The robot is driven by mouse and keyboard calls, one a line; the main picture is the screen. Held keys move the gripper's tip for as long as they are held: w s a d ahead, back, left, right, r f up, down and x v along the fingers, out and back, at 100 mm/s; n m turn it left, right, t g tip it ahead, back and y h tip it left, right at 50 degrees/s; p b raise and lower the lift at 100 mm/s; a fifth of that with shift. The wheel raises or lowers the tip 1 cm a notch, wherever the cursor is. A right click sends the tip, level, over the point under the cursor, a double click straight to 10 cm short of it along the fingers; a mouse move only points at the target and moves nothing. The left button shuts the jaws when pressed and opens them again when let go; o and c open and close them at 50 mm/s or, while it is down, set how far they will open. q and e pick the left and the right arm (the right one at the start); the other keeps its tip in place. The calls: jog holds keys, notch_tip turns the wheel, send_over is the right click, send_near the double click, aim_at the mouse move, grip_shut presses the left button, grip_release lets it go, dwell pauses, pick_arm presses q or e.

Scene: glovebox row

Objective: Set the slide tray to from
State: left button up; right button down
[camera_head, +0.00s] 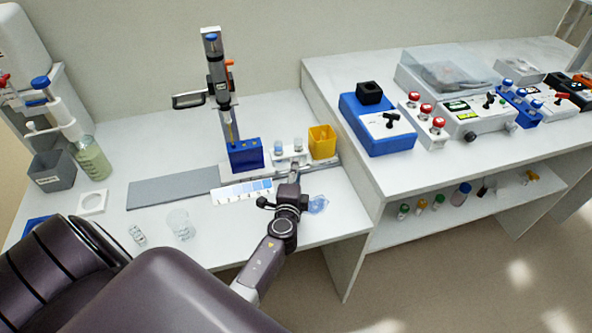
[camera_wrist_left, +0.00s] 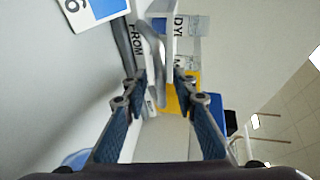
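The slide tray appears to be the low pale carriage (camera_head: 290,158) on a grey track (camera_head: 170,190) on the left bench. It carries small vials beside a yellow cup (camera_head: 322,142). My left gripper (camera_head: 292,178) is at the front of the track, close to the tray. In the left wrist view my left gripper (camera_wrist_left: 158,92) is open, with a curved grey handle (camera_wrist_left: 155,65) between its fingers; the fingers look apart from it. A "FROM" label (camera_wrist_left: 136,40) and a partly hidden "DY" label (camera_wrist_left: 179,25) show beyond. My right gripper is not in view.
A blue block (camera_head: 245,155) stands under an upright pipette (camera_head: 218,80). A colour-scale card (camera_head: 243,192) lies left of my gripper. A clear beaker (camera_head: 181,225) stands at the front left. Another bench with devices (camera_head: 400,120) is to the right.

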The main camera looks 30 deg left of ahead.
pick_arm(q)
jog(key=shift+w, duration=0.1)
jog(key=shift+a, duration=0.1)
jog(key=c, duration=0.4)
grip_shut()
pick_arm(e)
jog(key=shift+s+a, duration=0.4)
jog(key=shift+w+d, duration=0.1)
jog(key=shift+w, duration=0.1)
